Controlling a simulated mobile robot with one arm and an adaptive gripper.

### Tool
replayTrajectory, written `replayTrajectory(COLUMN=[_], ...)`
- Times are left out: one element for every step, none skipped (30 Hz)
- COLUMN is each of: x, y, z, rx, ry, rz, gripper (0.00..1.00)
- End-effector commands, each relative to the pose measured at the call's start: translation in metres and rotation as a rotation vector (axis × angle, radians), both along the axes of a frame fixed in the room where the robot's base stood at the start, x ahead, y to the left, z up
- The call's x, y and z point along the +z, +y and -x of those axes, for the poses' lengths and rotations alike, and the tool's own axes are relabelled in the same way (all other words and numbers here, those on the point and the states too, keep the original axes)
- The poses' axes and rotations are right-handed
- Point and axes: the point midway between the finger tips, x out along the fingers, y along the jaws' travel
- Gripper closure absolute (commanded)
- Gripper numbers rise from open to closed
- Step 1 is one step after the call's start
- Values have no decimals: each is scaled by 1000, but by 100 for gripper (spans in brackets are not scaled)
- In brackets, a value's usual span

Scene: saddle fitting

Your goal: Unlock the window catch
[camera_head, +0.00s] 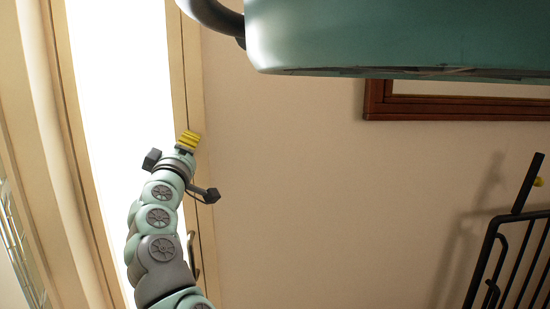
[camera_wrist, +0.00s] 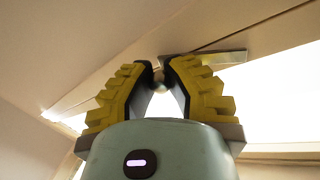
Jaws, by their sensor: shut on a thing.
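My gripper (camera_head: 188,140) is raised against the window frame (camera_head: 183,70) in the head view, with its yellow fingers at the frame's right side. In the wrist view my gripper (camera_wrist: 160,78) has its tips closed around the small rounded knob of the window catch (camera_wrist: 160,84). A flat metal plate (camera_wrist: 222,60) behind the fingertips seems to belong to the catch. The fingers hide most of the catch, so I cannot tell whether it is locked. The catch itself is hidden by my gripper in the head view.
The bright window pane (camera_head: 120,80) is left of my arm. A metal handle (camera_head: 195,262) sits lower on the frame. The wall right of the frame is bare, up to a brown wooden frame (camera_head: 375,100) and a black metal rack (camera_head: 485,265).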

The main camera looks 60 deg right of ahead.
Motion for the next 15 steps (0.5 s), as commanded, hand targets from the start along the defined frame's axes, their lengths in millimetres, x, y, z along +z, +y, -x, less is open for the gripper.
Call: replayTrajectory(x=[0, 0, 0, 1, 1, 1, 2, 2, 2, 2, 2, 2, 2, 2, 2], y=[2, 3, 4, 4, 5, 6, 6, 7, 7, 8, 8, 8, 8, 8, 9], z=[-3, -4, -5, -5, -6, -7, -7, -8, -8, -9, -9, -10, -10, -10, -10], rx=[4, 4, 3, 4, 4, 4, 5, 6, 6, 7, 6, 6, 6, 6, 7], ry=[24, 37, 54, 64, 74, 87, 95, 102, 111, 117, 122, 128, 131, 134, 137], rz=[16, 28, 42, 51, 61, 72, 79, 86, 94, 98, 103, 108, 111, 113, 117], gripper=[100, 100, 100, 100, 100, 100, 100, 100, 100, 100, 100, 100, 100, 100, 100])
